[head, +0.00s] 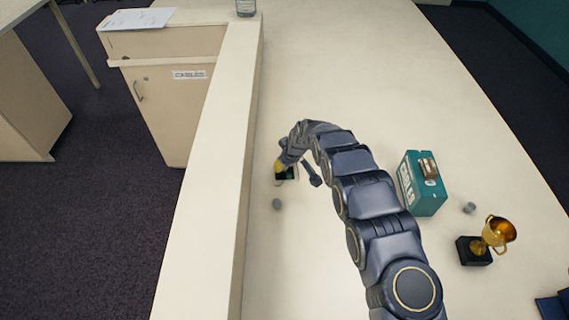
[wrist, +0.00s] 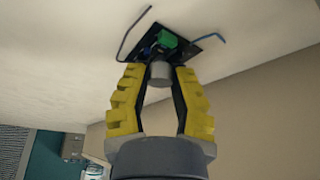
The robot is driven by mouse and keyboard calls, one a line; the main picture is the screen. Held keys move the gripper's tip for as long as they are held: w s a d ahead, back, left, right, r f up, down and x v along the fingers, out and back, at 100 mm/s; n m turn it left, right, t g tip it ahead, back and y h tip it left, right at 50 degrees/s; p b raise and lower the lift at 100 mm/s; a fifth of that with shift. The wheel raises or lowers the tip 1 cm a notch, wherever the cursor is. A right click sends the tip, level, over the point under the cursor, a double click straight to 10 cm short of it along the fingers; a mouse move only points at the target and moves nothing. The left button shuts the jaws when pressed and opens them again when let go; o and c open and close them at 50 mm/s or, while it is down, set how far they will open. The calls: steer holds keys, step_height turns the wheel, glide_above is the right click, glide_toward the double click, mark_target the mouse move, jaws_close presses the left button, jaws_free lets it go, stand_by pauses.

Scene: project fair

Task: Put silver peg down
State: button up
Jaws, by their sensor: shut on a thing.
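My gripper (wrist: 160,85) has yellow ridged fingers and is shut on the silver peg (wrist: 160,74), a short grey cylinder between the fingertips. Just beyond the peg in the wrist view is a flat black board (wrist: 196,45) with a green block (wrist: 176,41) on it. I cannot tell whether the peg touches the board. In the head view my gripper (head: 280,167) is low over the table beside the black board (head: 284,176), and the held peg is hidden there.
A grey round piece (head: 277,204) stands near the board, and another (head: 469,207) is at the right. A teal box (head: 424,190) and a gold trophy (head: 492,236) stand right of my arm. A raised ledge (head: 205,200) borders the table's left.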

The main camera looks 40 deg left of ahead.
steer(key=shift+f, duration=0.1)
steer(key=o, duration=0.7)
steer(key=v, duration=1.2)
